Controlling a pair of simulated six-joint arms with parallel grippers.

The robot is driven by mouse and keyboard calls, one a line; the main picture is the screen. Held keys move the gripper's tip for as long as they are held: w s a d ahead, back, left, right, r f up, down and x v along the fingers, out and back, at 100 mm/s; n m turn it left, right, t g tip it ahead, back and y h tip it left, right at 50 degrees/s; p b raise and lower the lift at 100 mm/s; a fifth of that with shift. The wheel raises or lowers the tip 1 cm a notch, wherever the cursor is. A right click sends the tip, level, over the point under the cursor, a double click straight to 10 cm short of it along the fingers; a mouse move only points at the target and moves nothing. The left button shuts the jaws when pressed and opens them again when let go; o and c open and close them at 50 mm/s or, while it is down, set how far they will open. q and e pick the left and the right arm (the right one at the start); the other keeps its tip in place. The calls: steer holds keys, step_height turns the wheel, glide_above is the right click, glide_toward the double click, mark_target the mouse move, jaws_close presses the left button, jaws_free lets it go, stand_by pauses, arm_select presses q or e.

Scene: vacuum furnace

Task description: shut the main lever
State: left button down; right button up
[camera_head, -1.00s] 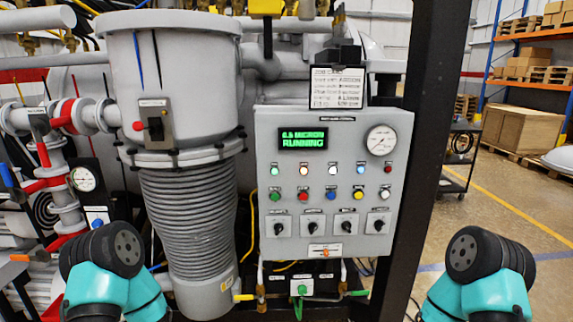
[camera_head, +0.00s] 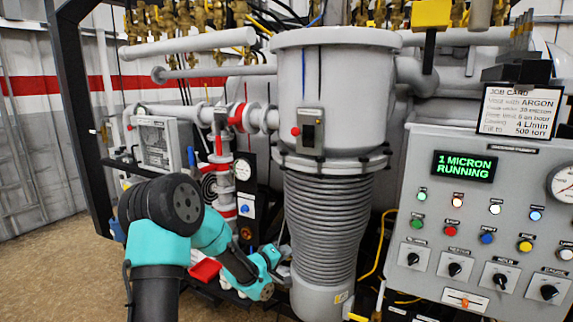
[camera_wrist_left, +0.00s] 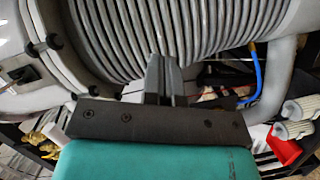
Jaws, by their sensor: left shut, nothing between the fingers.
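I cannot tell for certain which part is the main lever, as no readable label names it. In the head view a red-handled lever (camera_head: 219,144) stands upright on the pipework left of the grey vessel, with a blue handle (camera_head: 191,157) beside it. My left gripper (camera_head: 284,252) is low, beside the ribbed bellows (camera_head: 328,225) and below those handles. In the left wrist view its fingers (camera_wrist_left: 159,72) are together and empty, in front of the bellows (camera_wrist_left: 190,35); contact is unclear. My right gripper is not in view.
A control panel (camera_head: 408,214) with lamps and knobs stands at the right; its display (camera_head: 464,166) reads "1 MICRON RUNNING". A red part (camera_head: 205,270) lies low by my left forearm. Open floor (camera_head: 50,270) is at the left.

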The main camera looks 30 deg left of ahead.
arm_select(q)
steer(key=s+a+r+t+h, duration=0.1)
steer(key=s+a+r+h, duration=0.1)
steer(key=r, duration=0.8)
steer(key=s+a+r+m+t+h, duration=0.1)
steer(key=s+a+r+t+h, duration=0.1)
steer(key=r, duration=0.8)
steer(key=s+a+r+t+h, duration=0.1)
steer(key=s+a+r+h, duration=0.1)
steer(key=r, duration=0.8)
steer(key=shift+a+r+m+t+h, duration=0.35)
steer(key=shift+a+h, duration=0.45)
steer(key=shift+a, duration=0.35)
steer(key=shift+w, duration=0.1)
steer(key=x, duration=1.4)
steer(key=shift+a, duration=0.1)
